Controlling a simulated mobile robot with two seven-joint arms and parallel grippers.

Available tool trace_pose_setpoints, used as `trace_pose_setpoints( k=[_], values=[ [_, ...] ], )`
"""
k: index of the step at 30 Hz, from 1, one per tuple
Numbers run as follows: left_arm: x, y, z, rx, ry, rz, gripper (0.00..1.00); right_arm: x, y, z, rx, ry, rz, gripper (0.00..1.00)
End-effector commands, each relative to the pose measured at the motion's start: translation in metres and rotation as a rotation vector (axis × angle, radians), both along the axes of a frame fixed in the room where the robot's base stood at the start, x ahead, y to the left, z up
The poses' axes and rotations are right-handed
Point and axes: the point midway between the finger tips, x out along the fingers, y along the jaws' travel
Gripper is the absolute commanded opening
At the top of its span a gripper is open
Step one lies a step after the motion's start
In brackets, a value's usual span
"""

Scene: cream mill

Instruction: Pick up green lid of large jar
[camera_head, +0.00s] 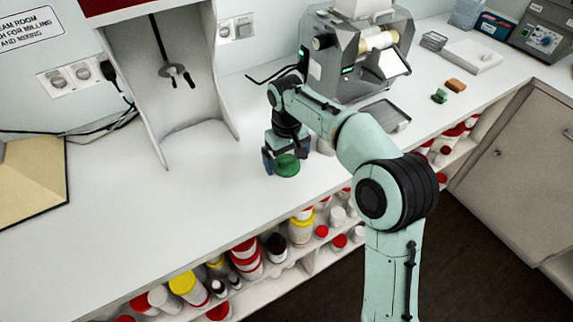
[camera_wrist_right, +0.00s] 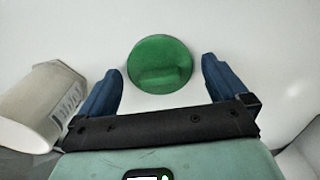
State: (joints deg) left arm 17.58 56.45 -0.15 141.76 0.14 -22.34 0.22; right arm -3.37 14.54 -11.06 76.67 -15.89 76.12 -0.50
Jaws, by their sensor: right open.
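The green lid (camera_head: 287,165) is a round disc near the front edge of the white counter. In the right wrist view the lid (camera_wrist_right: 160,65) shows from above, against a plain white surface. My right gripper (camera_head: 282,156) is at the lid, pointing down. Its two blue fingers are open, one on each side of the lid, with a gap on both sides. Whether the fingertips are level with the lid cannot be told. A white jar with a printed label (camera_wrist_right: 42,105) is left of the fingers in the right wrist view. My left gripper is out of view.
A grey mill machine (camera_head: 340,55) stands behind my right arm. A metal tray (camera_head: 388,116) lies on the counter right of the arm. A green and an orange block (camera_head: 456,85) lie farther right. The counter left of the gripper is clear. Jars fill the shelf below.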

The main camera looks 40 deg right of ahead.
Motion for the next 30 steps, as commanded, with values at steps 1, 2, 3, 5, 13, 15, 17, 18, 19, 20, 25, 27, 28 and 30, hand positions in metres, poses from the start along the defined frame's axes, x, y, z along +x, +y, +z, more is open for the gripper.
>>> trace_pose_setpoints(
  k=[1, 2, 3, 5, 13, 15, 17, 18, 19, 20, 25, 27, 28, 30],
  values=[
    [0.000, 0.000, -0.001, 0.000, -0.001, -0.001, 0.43, 0.000, 0.000, -0.003, 0.000, 0.000, 0.000, 1.00],
    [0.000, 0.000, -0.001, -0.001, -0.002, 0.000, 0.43, 0.000, 0.000, -0.004, 0.000, 0.000, -0.001, 1.00],
    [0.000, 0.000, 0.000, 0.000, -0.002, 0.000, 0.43, 0.000, 0.000, -0.004, 0.000, -0.001, -0.001, 1.00],
    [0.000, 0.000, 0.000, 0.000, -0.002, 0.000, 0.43, 0.000, 0.000, -0.004, 0.000, -0.002, -0.001, 1.00],
    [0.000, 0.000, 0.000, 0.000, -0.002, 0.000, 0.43, 0.000, 0.000, -0.003, 0.000, -0.001, -0.001, 0.55],
    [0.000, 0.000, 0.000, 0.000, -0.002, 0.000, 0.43, 0.000, 0.000, -0.003, 0.000, -0.001, -0.001, 0.55],
    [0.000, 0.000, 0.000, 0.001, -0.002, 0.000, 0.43, 0.000, 0.000, -0.003, 0.000, -0.001, -0.001, 0.55],
    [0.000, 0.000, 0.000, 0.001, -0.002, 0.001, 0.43, 0.000, 0.000, -0.003, 0.000, -0.001, -0.001, 0.55],
    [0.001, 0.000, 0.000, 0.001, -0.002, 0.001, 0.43, 0.000, 0.000, -0.003, 0.000, -0.001, -0.001, 0.55],
    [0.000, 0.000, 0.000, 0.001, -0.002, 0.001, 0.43, 0.000, 0.000, -0.003, 0.000, -0.001, -0.001, 0.55],
    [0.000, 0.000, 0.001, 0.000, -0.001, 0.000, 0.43, 0.000, 0.000, 0.000, 0.000, -0.001, 0.000, 0.55],
    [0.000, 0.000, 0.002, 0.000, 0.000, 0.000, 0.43, 0.001, 0.000, 0.005, 0.000, -0.002, 0.000, 0.55],
    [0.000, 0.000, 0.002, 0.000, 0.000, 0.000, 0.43, 0.001, 0.000, 0.007, 0.000, -0.003, 0.000, 0.55],
    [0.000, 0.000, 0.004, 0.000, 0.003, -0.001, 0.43, 0.001, 0.000, 0.016, 0.000, -0.004, 0.000, 0.55]
  ],
)
